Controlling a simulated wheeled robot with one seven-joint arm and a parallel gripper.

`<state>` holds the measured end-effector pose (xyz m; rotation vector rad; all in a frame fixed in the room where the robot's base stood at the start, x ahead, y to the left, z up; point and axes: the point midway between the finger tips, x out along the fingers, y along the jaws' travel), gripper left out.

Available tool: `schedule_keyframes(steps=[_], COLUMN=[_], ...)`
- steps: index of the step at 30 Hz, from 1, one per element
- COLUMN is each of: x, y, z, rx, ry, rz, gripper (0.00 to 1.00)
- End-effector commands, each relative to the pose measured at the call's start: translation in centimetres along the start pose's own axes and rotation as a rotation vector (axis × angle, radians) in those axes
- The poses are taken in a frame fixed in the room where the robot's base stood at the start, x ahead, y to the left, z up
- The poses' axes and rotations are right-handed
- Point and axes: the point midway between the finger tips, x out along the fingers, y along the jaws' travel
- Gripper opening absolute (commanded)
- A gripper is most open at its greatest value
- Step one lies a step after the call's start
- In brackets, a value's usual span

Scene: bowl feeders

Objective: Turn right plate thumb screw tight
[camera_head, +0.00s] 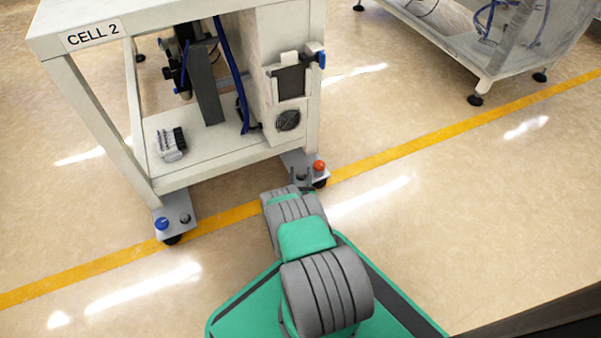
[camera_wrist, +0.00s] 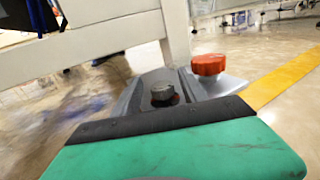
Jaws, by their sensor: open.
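The right plate (camera_wrist: 232,86) is a light grey foot plate at the base of the right leg of the CELL 2 bench. It bears a red knob (camera_head: 319,166), which shows large in the wrist view (camera_wrist: 209,64), and a dark ridged thumb screw (camera_wrist: 163,93). My gripper (camera_wrist: 161,90) is open, low at this plate, with its grey fingers to either side of the dark screw in the picture. I cannot tell whether they touch it. The red knob stands outside the fingers, to the right. In the head view my gripper and arm partly cover the plate and the dark screw.
The left foot plate (camera_head: 178,208) bears a blue knob (camera_head: 162,223) and a dark screw (camera_head: 185,219). The bench leg (camera_wrist: 177,30) rises close behind my gripper. Another machine frame (camera_head: 480,72) stands at the back right. The floor to the right is clear, crossed by a yellow line (camera_head: 420,138).

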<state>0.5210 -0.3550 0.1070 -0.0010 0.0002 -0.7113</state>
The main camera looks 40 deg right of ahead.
Motion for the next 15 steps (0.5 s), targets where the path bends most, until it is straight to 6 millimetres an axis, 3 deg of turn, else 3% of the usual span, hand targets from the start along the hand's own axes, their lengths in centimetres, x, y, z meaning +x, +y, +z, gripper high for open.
schedule_keyframes(steps=[4, 15], x=[-0.01, -0.04], y=[-0.15, 0.01], z=[0.02, 0.01], rx=[0.000, 0.001], ry=[0.000, 0.000], rz=[-0.003, 0.000], gripper=[0.50, 0.19])
